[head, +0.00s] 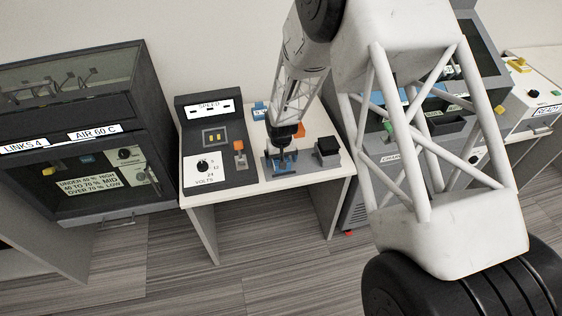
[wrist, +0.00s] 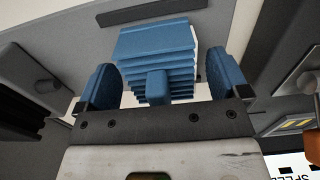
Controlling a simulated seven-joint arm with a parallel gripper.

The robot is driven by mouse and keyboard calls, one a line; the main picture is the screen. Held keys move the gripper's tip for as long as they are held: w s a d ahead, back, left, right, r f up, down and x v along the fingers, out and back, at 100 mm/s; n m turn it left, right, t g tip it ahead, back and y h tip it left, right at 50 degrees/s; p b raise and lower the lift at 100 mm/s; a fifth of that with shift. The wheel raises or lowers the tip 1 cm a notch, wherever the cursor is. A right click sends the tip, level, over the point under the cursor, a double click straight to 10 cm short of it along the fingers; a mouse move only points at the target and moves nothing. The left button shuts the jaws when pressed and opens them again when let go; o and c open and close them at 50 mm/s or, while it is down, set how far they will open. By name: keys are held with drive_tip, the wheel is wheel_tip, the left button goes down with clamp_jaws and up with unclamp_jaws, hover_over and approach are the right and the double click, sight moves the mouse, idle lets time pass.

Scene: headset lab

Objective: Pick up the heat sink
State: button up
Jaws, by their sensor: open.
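The heat sink (wrist: 157,48) is a blue block with stacked fins, seen in the wrist view between my gripper's two blue fingers. My gripper (wrist: 163,78) is open, with one finger on each side of the heat sink. A gap shows on both sides, so the fingers do not look closed on it. In the head view, my gripper (head: 282,157) points down over the front part of the white table, and the heat sink is hard to tell apart from the blue fingers there.
A black block on a grey base (head: 327,148) stands close on the right of my gripper. An orange part (head: 299,130) is just behind. A control panel with a volts dial (head: 203,166) stands on the left. The table's front edge (head: 262,188) is near.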

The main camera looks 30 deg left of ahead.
drive_tip(key=shift+f, duration=0.35)
idle(0.3)
drive_tip(key=c, duration=1.1)
drive_tip(key=shift+c, duration=0.2)
drive_tip(key=shift+r, duration=0.1)
drive_tip(key=shift+r, duration=0.7)
drive_tip(key=shift+s+d+r, duration=0.15)
drive_tip(key=shift+r, duration=0.4)
drive_tip(key=shift+s+d+r, duration=0.1)
drive_tip(key=shift+r, duration=0.4)
drive_tip(key=s+d+r, duration=0.1)
drive_tip(key=s+d, duration=0.9)
drive_tip(key=shift+s+d+r, duration=0.2)
drive_tip(key=shift+s+d, duration=0.15)
drive_tip(key=shift+s, duration=0.05)
